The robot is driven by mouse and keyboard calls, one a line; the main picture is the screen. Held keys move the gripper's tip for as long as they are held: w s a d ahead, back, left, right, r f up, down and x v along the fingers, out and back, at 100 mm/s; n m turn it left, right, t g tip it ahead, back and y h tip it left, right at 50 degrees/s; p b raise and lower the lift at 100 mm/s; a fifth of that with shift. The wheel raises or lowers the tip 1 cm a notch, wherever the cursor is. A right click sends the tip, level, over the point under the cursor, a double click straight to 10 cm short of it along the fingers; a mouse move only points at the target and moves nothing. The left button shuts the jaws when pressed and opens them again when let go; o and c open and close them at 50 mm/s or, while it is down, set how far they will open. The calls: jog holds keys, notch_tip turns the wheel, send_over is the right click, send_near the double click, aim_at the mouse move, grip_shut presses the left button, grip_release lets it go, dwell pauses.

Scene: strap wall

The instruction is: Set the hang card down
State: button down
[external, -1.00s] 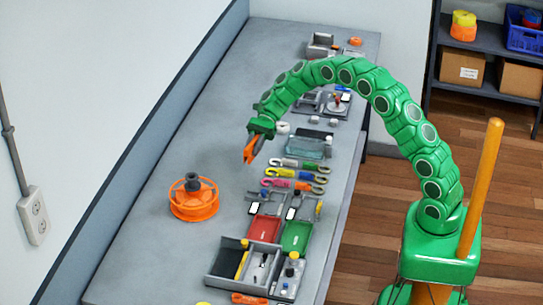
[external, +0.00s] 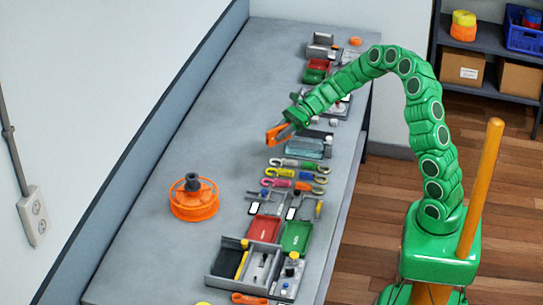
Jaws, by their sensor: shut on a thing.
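My gripper (external: 274,136), with orange jaws at the end of the green arm, is above the middle of the grey bench. It is to the left of a teal-grey tray (external: 309,149). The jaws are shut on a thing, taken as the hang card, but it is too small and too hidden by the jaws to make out. I cannot tell how far above the bench top the jaws are.
An orange spool (external: 194,204) stands on the bench (external: 170,240) nearer the camera. Several coloured carabiner-like straps (external: 290,187), a red tray (external: 265,229) and a green tray (external: 297,237) line the right side. The bench's left side is mostly clear.

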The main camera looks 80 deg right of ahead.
jog(key=shift+s+m+t, duration=0.5)
jog(key=shift+s, duration=0.4)
send_over(251, 159)
jog(key=s, duration=0.1)
jog(key=shift+h, duration=0.4)
notch_tip(251, 159, down, 8)
jog(key=shift+s+f, duration=0.1)
jog(key=shift+f, duration=0.05)
jog(key=shift+w+f, duration=0.55)
jog(key=shift+f, duration=1.6)
jog(key=shift+f, duration=0.15)
jog(key=c, duration=1)
grip_release()
jog(key=shift+o, duration=0.2)
